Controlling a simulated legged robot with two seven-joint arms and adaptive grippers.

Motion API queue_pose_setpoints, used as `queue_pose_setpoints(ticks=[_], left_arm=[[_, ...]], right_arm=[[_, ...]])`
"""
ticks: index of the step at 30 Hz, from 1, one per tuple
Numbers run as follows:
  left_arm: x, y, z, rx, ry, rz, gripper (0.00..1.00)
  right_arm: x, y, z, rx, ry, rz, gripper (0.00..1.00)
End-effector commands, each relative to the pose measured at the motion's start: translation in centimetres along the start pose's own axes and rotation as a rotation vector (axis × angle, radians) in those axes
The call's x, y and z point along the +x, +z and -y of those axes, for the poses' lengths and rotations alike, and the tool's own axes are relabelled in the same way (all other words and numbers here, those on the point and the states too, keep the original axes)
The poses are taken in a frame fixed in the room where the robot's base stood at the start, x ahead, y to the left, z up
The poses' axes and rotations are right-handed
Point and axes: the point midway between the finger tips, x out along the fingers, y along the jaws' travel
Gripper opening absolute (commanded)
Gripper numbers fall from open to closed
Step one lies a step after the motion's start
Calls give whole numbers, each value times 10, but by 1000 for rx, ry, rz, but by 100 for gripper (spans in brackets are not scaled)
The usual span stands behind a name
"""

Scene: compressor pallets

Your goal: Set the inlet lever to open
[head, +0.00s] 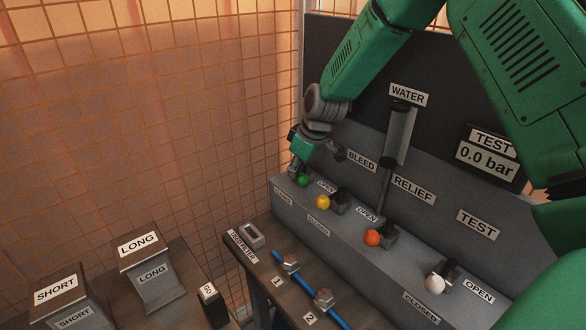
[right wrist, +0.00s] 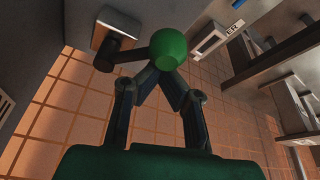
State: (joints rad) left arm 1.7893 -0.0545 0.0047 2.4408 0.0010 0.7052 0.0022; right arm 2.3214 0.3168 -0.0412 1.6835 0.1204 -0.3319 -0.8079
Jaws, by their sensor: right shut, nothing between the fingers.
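The lever with the green ball knob (head: 303,180) is the leftmost on the grey panel; its name label is hidden, so I take it as the inlet lever. In the right wrist view the green ball (right wrist: 168,47) sits on a dark arm from a pivot block (right wrist: 115,32). My right gripper (head: 297,169) is right at this knob from above. In the wrist view its fingers (right wrist: 160,76) are shut, with their tips at the ball's near side and nothing between them; contact is unclear. The lever's angle is hard to tell. My left gripper is not in view.
Levers with yellow (head: 322,202), orange (head: 372,238) and white (head: 435,285) knobs follow to the right. A gauge reads 0.0 bar (head: 486,160). A bench with a blue rod (head: 337,315) stands in front. Mesh fencing (head: 150,120) lies left.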

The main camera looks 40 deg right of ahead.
Motion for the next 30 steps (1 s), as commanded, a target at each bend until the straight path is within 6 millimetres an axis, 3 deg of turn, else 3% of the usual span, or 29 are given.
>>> queue_pose_setpoints(ticks=[5,30], left_arm=[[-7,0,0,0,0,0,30],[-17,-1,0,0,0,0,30]], right_arm=[[-3,8,-4,-112,-46,-3,0],[-6,18,-9,-107,-42,-1,0]])
